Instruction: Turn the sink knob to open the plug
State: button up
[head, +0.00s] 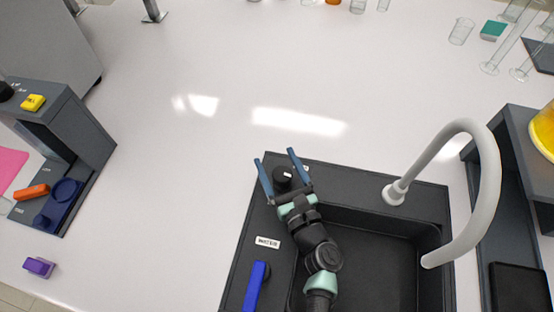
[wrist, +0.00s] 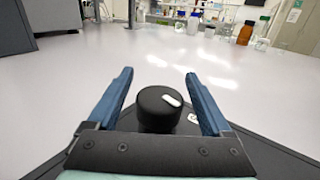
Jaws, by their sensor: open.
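The sink knob (head: 283,176) is a short black cylinder on the sink's dark rim, near the back left corner of the basin. In the wrist view the knob (wrist: 159,108) has a white mark on its top, towards the right. My gripper (head: 278,158) is open, with its two blue fingers on either side of the knob. In the wrist view my gripper (wrist: 159,73) shows the knob between the fingers, with gaps on both sides. The black sink (head: 380,262) is partly hidden by my arm. A label beside the knob is mostly hidden.
A grey curved faucet (head: 485,190) rises at the sink's right. A blue lever (head: 254,287) and a label reading WATER (head: 267,242) are on the left rim. A dark stand (head: 85,140) is at the left.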

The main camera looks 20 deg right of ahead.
jog(key=shift+w, duration=0.2)
grip_shut()
dwell(0.4)
